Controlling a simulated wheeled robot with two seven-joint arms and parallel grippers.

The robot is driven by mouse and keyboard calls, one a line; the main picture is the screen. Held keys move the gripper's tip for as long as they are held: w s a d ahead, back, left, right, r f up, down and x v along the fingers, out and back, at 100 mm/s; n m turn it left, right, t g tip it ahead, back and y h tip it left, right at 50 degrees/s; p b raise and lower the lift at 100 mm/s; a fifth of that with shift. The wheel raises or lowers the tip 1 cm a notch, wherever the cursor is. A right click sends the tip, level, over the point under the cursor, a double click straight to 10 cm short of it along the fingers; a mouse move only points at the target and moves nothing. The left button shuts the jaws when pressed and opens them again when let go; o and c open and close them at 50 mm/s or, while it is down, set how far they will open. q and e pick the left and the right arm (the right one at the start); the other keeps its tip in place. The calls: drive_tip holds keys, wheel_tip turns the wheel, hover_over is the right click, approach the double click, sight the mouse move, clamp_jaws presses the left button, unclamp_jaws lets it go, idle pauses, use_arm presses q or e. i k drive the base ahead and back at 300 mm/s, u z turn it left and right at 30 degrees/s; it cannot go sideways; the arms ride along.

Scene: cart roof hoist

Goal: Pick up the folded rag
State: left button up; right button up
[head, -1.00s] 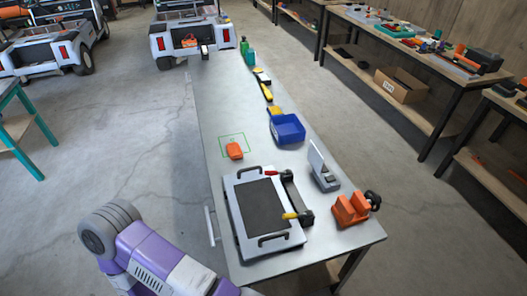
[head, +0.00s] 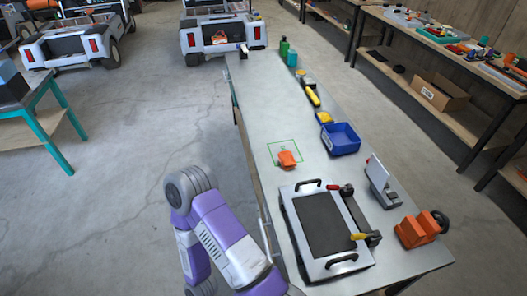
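A small orange item (head: 287,159), which looks like the folded rag, lies on the long grey metal table. It sits at the lower edge of a thin green square outline (head: 284,152) on the tabletop. Nothing covers it. A purple and grey arm of mine shows at the lower left, beside the table's left edge and well short of the orange item. Neither of my grippers is in view, so I cannot see whether they are open or shut.
On the table (head: 262,110), a framed dark panel with handles (head: 325,226) lies nearest. A blue bin (head: 340,139), a grey hinged device (head: 382,183) and an orange clamp-like block (head: 421,229) stand to the right. Bottles (head: 288,54) stand at the far end.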

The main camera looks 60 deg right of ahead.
sight(285, 159)
drive_tip(key=i, duration=1.5)
drive_tip(key=z, duration=2.1)
drive_tip(key=i, duration=1.55)
drive_tip(key=z, duration=0.8)
